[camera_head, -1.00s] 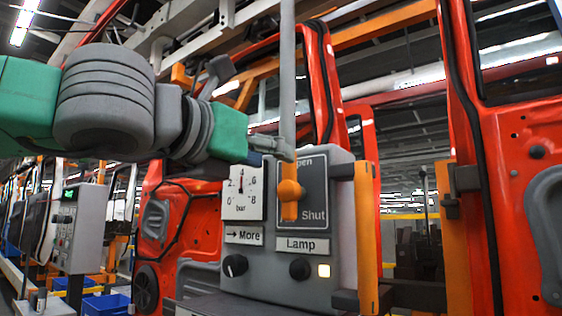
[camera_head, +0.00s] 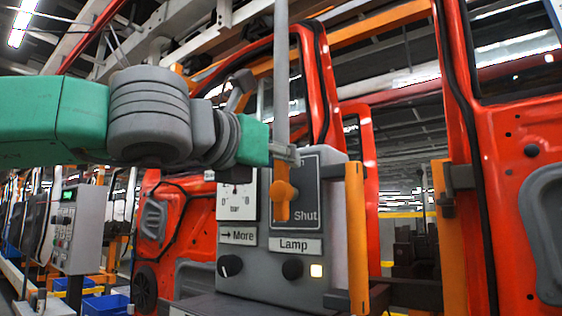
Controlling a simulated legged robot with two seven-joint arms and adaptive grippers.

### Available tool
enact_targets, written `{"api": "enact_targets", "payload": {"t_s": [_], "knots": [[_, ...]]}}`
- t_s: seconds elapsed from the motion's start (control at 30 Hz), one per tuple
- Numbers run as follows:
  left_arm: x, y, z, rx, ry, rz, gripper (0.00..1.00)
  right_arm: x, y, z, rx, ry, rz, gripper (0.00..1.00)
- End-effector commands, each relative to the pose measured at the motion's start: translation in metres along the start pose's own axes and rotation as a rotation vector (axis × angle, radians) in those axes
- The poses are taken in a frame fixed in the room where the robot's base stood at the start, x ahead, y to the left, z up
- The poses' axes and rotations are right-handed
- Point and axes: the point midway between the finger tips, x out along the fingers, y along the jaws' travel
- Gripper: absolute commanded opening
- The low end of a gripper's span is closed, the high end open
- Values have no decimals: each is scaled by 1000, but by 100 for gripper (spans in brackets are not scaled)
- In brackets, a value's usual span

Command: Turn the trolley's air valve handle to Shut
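The orange valve handle (camera_head: 282,195) is on the dark plate of the grey trolley panel (camera_head: 260,262). It stands roughly upright, with its round hub in the middle and its lower end beside the word "Shut" (camera_head: 305,216). The plate's upper label is hidden behind my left gripper (camera_head: 287,154). This gripper comes in from the left, in front of the handle's upper end, which it partly hides. I cannot tell whether the fingers touch the handle or how far they are apart. My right gripper is not in view.
A grey pipe (camera_head: 281,75) runs upward above the valve. A pressure gauge (camera_head: 237,205), two black knobs and a lit lamp (camera_head: 316,270) share the panel. An orange post (camera_head: 357,240) stands at its right. Red door bodies (camera_head: 520,150) stand behind and to the right.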

Motion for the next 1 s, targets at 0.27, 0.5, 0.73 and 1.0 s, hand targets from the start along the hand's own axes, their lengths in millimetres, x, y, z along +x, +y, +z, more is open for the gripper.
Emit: {"api": "enact_targets", "payload": {"t_s": [0.27,0.5,0.73,1.0], "knots": [[-1,-3,-1,62,4,-2,0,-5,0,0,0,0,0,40],[-1,-20,-6,433,5,-2,0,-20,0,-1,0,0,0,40],[-1,-22,-9,499,5,-1,0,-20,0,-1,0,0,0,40],[-1,-22,-9,496,4,-2,40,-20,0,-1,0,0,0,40]]}}
